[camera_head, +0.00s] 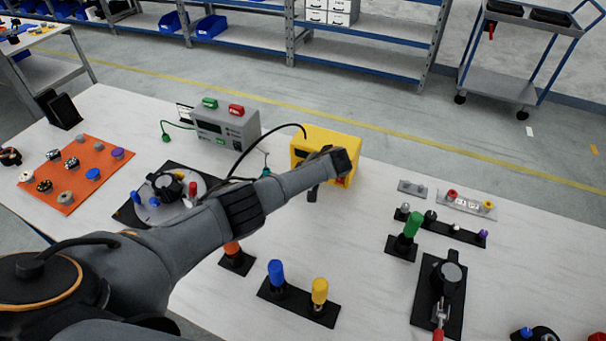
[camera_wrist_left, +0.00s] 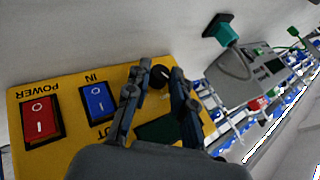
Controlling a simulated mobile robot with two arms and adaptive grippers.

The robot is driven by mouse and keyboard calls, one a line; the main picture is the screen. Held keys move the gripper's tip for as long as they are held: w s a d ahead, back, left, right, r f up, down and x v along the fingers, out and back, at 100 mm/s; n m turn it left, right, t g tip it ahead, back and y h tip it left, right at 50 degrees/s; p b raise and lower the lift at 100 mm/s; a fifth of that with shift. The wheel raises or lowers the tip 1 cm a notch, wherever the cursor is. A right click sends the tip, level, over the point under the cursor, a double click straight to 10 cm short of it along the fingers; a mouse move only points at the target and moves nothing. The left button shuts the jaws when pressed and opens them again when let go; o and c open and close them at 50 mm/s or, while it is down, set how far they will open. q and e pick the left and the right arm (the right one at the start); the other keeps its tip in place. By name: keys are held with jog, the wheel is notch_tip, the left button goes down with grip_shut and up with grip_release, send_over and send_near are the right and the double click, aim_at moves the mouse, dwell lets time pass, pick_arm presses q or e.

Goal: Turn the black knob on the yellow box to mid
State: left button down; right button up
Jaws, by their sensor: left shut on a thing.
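The yellow box (camera_head: 312,136) stands on the white table beyond my left arm. My left gripper (camera_head: 318,182) is at the box, and the arm hides part of the box's front. In the left wrist view the yellow panel (camera_wrist_left: 72,75) shows a red POWER switch (camera_wrist_left: 40,118) and a blue IN switch (camera_wrist_left: 97,102), with lettering upside down. The black knob (camera_wrist_left: 160,75) sits between the fingertips of my left gripper (camera_wrist_left: 160,72), which is shut on it. A light pointer mark shows on the knob; its exact setting is unclear. My right gripper is not in view.
An orange board of knobs (camera_head: 76,174) lies far left. Several coloured handles on black bases stand at the front and right.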

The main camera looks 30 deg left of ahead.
pick_arm(q)
jog(key=y+b, duration=0.1)
jog(key=b, duration=0.1)
jog(key=f+y+b, duration=0.1)
jog(key=shift+d+m+y+b, duration=0.25)
jog(key=shift+m+y+b, duration=0.05)
jog(key=shift+b, duration=0.05)
jog(key=shift+r+y+b, duration=0.1)
jog(key=shift+y+b, duration=0.5)
jog(key=shift+b, duration=0.2)
jog(key=c, duration=1.1)
grip_release()
jog(key=shift+c, duration=0.2)
jog(key=shift+d+r, duration=0.15)
